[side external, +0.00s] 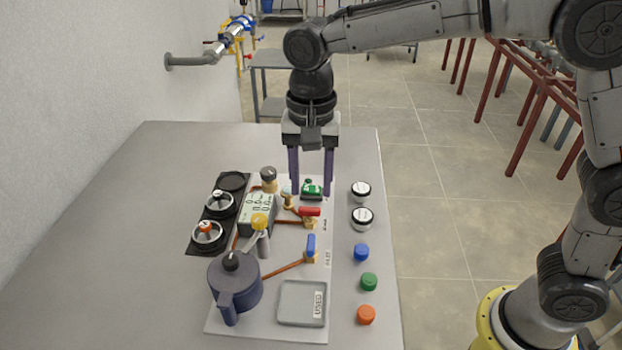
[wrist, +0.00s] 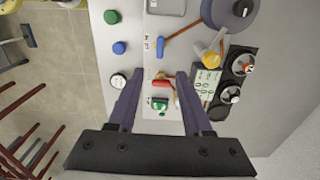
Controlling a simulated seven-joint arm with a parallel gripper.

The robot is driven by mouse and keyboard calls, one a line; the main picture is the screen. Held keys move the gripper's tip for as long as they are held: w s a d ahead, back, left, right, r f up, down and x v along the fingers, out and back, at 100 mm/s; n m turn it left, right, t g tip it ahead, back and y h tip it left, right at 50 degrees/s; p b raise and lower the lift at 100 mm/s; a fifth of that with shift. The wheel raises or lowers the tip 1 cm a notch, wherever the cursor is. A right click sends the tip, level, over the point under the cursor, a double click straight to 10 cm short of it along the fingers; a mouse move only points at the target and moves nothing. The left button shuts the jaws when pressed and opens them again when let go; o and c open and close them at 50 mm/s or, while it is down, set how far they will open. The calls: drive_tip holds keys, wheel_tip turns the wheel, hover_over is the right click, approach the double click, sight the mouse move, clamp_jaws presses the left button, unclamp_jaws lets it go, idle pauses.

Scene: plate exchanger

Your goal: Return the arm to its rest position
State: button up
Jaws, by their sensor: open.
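My gripper (side external: 311,190) is open and points straight down above the far part of the table. Its two purple fingers are apart with nothing between them in the side view. In the wrist view my gripper (wrist: 148,82) is also open, and a small green part (wrist: 160,104) and a red-handled valve (wrist: 161,84) show below, between the fingers. In the side view the green part (side external: 312,187) sits on the light board near the fingertips, and the red valve (side external: 309,211) is just in front of it. I cannot tell the exact height of the fingertips above the board.
The board (side external: 300,263) carries a dark pot (side external: 236,281), a blue valve (side external: 311,246), a grey display (side external: 258,213) and a grey tray (side external: 302,302). Round dials and blue, green and orange knobs (side external: 366,314) line the table's right. The table's left side (side external: 120,230) is clear.

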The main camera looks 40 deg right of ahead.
drive_tip(key=s+d+r+t, duration=0.4)
drive_tip(key=s+d+r, duration=0.6)
drive_tip(key=d, duration=0.4)
drive_tip(key=s+d+f+n+t, duration=0.1)
drive_tip(key=s+d+f+n, duration=0.2)
drive_tip(key=s+f+n, duration=0.5)
drive_tip(key=shift+s+d+n+t, duration=0.35)
drive_tip(key=shift+s+n, duration=0.25)
drive_tip(key=shift+s, duration=1)
drive_tip(key=shift+r, duration=0.1)
